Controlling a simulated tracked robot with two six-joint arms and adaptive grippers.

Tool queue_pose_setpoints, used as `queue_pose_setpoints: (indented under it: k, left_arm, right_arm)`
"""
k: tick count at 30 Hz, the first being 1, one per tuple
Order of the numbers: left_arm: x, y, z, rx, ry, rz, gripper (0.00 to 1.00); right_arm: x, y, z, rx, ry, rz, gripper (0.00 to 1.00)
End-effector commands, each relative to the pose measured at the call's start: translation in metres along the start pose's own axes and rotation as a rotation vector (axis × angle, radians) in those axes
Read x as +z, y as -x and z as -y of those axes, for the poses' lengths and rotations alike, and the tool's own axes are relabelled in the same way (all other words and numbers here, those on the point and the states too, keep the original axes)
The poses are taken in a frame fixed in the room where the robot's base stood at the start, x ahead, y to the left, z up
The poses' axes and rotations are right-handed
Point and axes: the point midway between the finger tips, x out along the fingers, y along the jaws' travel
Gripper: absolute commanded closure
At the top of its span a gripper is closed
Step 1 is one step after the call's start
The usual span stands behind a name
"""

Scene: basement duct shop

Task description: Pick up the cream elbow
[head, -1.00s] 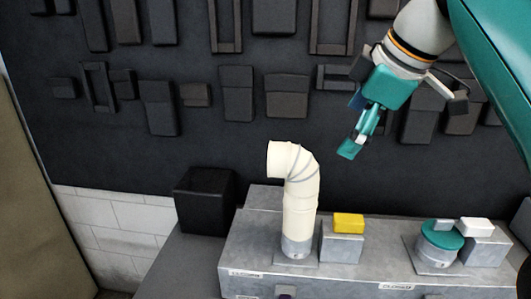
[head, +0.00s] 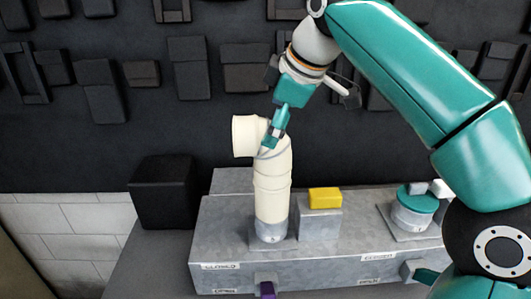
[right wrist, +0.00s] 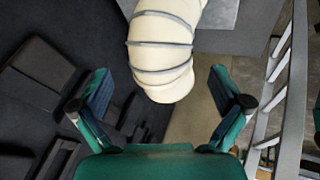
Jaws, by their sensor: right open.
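The cream elbow (head: 273,183) stands upright on a grey metal collar (head: 270,232) on the grey duct box, its open mouth turned to the left. My right gripper (head: 272,142) is at the elbow's bend in the head view. In the right wrist view the elbow (right wrist: 162,45) lies ahead, between the two spread fingers of my right gripper (right wrist: 165,95), with a gap on each side. The gripper is open and holds nothing. My left gripper is not in view.
A yellow block (head: 325,197) sits on a grey block right of the elbow. A teal-capped collar (head: 416,198) stands farther right. A black bin (head: 164,192) is at the left. Dark wall panels (head: 190,62) rise behind.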

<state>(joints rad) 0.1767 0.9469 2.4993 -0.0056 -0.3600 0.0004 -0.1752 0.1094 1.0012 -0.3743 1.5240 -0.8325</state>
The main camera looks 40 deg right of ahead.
Motion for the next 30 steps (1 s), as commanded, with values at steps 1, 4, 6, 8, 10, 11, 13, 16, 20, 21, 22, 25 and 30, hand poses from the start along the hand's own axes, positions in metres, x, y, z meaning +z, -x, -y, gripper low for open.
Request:
queue_pose_setpoints:
  k: [1,4,6,8,10,11,13,16,20,21,22,25,30]
  left_arm:
    - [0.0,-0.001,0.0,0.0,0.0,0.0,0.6]
    - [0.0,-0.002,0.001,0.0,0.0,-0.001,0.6]
    - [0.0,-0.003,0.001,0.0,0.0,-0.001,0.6]
    - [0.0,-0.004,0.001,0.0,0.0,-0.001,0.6]
    - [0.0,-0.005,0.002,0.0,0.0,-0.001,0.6]
    - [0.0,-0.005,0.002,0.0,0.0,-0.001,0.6]
    - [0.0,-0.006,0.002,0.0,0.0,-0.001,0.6]
    - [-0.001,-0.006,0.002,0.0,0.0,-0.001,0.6]
    - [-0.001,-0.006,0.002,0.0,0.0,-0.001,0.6]
    - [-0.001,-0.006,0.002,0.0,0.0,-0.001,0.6]
    - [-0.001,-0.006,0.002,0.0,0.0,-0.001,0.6]
    - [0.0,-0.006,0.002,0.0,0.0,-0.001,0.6]
    - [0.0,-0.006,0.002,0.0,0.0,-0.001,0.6]
  right_arm:
    - [0.0,-0.004,0.001,-0.002,0.0,0.001,0.0]
    - [-0.001,-0.009,0.001,-0.002,0.001,0.0,0.0]
    - [-0.001,-0.015,0.001,-0.003,0.001,0.002,0.0]
    - [0.0,-0.022,0.002,-0.003,0.001,0.002,0.0]
    - [0.0,-0.033,0.002,-0.004,0.001,0.002,0.0]
    - [0.0,-0.037,0.003,-0.005,0.001,0.003,0.0]
    - [-0.001,-0.047,0.003,-0.004,0.001,0.002,0.0]
    - [-0.001,-0.055,0.002,-0.003,0.0,0.001,0.0]
    - [-0.001,-0.058,0.002,-0.002,0.0,0.0,0.0]
    - [-0.001,-0.058,0.002,-0.002,0.0,0.0,0.0]
    - [-0.001,-0.058,0.002,-0.002,0.0,0.0,0.0]
    - [-0.001,-0.058,0.002,-0.002,0.001,0.0,0.05]
    - [-0.001,-0.057,0.002,-0.002,0.001,0.0,0.33]
